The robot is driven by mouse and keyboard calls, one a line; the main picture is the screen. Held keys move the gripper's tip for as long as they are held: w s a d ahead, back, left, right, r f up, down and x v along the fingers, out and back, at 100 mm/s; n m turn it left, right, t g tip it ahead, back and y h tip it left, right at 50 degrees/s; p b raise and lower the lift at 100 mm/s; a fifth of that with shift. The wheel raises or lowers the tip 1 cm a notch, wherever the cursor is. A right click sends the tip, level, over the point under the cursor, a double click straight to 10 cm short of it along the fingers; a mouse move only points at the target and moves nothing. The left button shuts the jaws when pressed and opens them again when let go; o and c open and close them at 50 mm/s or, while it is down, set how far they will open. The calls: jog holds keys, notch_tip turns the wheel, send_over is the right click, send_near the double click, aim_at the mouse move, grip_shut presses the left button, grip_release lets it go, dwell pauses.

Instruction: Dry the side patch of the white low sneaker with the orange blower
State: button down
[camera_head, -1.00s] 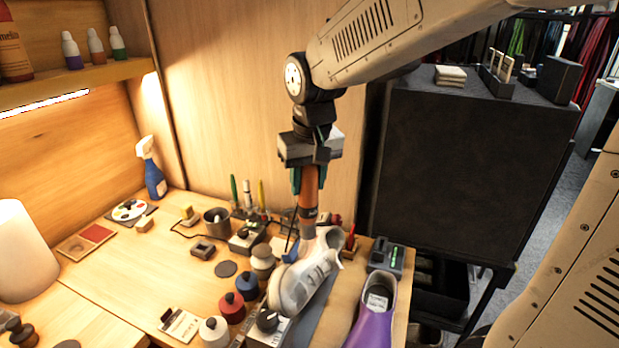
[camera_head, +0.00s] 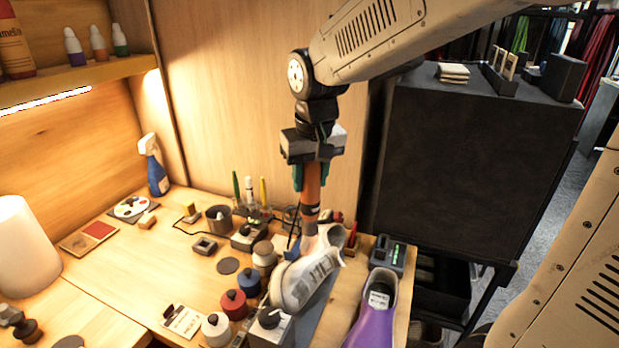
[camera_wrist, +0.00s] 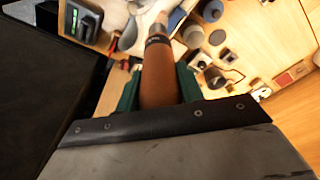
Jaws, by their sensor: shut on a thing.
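The white low sneaker (camera_head: 302,281) lies tilted on the bench, its toe toward the front left. My gripper (camera_head: 311,172) is above the sneaker's heel end, shut on the orange blower (camera_head: 311,190). The blower hangs downward, its lower end close to the sneaker's upper; I cannot tell whether they touch. In the wrist view the blower (camera_wrist: 158,75) runs from between my green fingers toward the bench, its end by the shoe. The side patch cannot be made out.
A purple shoe (camera_head: 374,312) stands right of the sneaker. Several bottles, including a red one (camera_head: 233,304), stand to its left. A pen holder (camera_head: 252,205) is behind. A dark cabinet (camera_head: 475,165) rises at the right. The bench's left middle is fairly clear.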

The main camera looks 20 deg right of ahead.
jog(key=shift+w+d, duration=1.15)
jog(key=shift+w, duration=0.05)
jog(key=shift+r, duration=0.1)
dwell(0.4)
notch_tip(320, 180, up, 7)
dwell(0.6)
dwell(0.8)
